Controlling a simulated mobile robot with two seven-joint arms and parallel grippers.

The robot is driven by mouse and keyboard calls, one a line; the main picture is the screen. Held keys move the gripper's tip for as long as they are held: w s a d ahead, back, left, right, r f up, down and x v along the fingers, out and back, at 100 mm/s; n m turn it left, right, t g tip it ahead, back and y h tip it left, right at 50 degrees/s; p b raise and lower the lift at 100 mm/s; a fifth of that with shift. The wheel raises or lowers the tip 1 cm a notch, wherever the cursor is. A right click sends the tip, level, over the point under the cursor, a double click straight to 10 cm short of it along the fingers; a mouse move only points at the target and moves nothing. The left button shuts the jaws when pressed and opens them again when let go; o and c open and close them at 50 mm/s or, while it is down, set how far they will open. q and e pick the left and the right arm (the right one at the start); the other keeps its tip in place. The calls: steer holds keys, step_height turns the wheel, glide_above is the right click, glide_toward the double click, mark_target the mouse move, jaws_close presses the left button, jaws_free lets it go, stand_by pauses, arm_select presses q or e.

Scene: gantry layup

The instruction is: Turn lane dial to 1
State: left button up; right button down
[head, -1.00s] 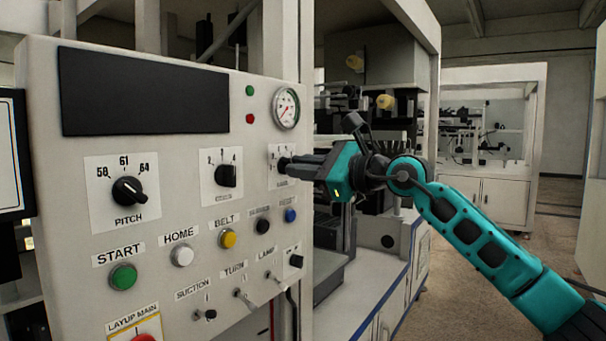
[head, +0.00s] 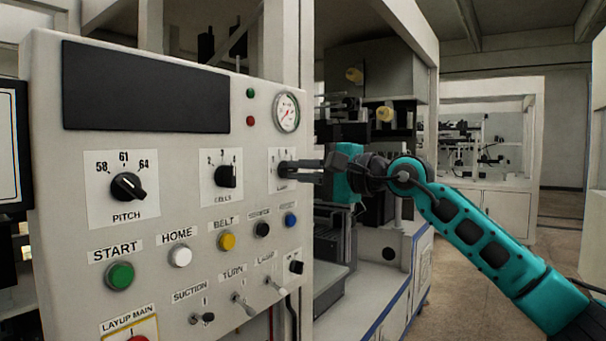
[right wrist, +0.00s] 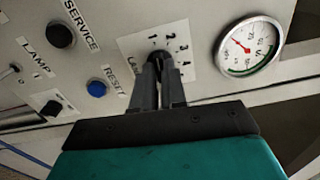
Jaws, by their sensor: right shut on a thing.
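The lane dial (head: 283,168) is at the right edge of the light grey control panel (head: 150,250), on a small white plate. My right gripper (head: 288,168) reaches in from the right and is shut on the dial's black knob. In the right wrist view, the fingers of my right gripper (right wrist: 158,78) sit around the knob (right wrist: 158,55). Several numbers show on the white plate (right wrist: 178,62) beyond it. The fingers cover most of the knob, so I cannot tell which number it points at. My left gripper is not in view.
The cells dial (head: 226,177) and pitch dial (head: 128,187) are left of the lane dial. A round gauge (head: 286,112) is just above it. Push buttons, including a blue one (head: 291,220), and toggle switches (head: 240,300) lie below. Machinery stands behind the arm.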

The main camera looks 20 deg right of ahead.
steer(key=shift+n, duration=0.6)
steer(key=c, duration=1.2)
jaws_free()
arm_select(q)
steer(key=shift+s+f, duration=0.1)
arm_select(e)
steer(key=shift+s+d, duration=0.35)
arm_select(q)
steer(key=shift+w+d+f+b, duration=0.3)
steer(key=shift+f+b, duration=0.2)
steer(key=shift+b, duration=0.55)
arm_select(e)
steer(key=v, duration=1.2)
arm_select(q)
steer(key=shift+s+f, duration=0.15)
